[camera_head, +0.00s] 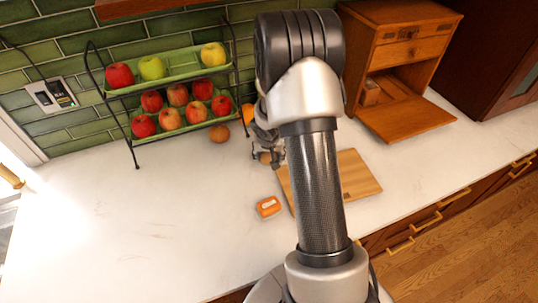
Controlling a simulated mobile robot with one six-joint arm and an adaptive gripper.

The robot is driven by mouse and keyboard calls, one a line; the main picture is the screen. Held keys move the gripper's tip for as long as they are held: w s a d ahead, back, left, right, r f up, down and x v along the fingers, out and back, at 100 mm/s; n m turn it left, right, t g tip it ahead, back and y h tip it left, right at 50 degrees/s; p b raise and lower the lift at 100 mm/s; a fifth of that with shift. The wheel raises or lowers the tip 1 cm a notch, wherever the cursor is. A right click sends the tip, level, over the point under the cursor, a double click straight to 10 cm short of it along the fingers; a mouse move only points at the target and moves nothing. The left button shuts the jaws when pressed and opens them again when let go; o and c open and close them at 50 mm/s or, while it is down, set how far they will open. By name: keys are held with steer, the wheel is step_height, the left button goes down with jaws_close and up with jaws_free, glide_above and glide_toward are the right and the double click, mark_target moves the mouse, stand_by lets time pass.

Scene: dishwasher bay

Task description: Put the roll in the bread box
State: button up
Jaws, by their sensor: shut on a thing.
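My gripper (266,152) is low over the counter, left of my arm and by the back left corner of the cutting board. It is shut on a small brown thing, which looks like the roll (265,158); the fingers hide part of it. I cannot tell whether it touches the counter. The wooden bread box (385,57) stands at the back right, right of my arm. Its front flap (412,120) is folded down onto the counter, so its lower compartment is open. A small brown item (370,94) shows inside at the left; my arm is close beside it in the picture.
A wooden cutting board (357,177) lies partly behind my arm. An orange-and-white item (268,207) lies left of it. A two-tier rack (136,160) of apples stands at the back left, with a brown round item (219,133) near it. The left counter (120,230) is clear.

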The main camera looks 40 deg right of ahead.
steer(key=shift+c, duration=1.4)
step_height(320, 180, up, 20)
steer(key=p, duration=1.1)
steer(key=s+a+f+n+y+b, duration=0.1)
steer(key=s+a+f+n+b, duration=0.1)
steer(key=a, duration=0.6)
steer(key=s+a+f+n+y+b, duration=0.1)
steer(key=s+a+f+n+b, duration=0.1)
steer(key=a+f+b, duration=0.3)
steer(key=s+a+f+n+t+b, duration=0.1)
steer(key=s+a+f+n+b, duration=0.2)
steer(key=a, duration=0.8)
step_height(320, 180, down, 3)
steer(key=shift+a+r+y+b, duration=0.2)
steer(key=shift+y+b, duration=0.2)
steer(key=shift+b, duration=0.35)
steer(key=shift+w, duration=0.1)
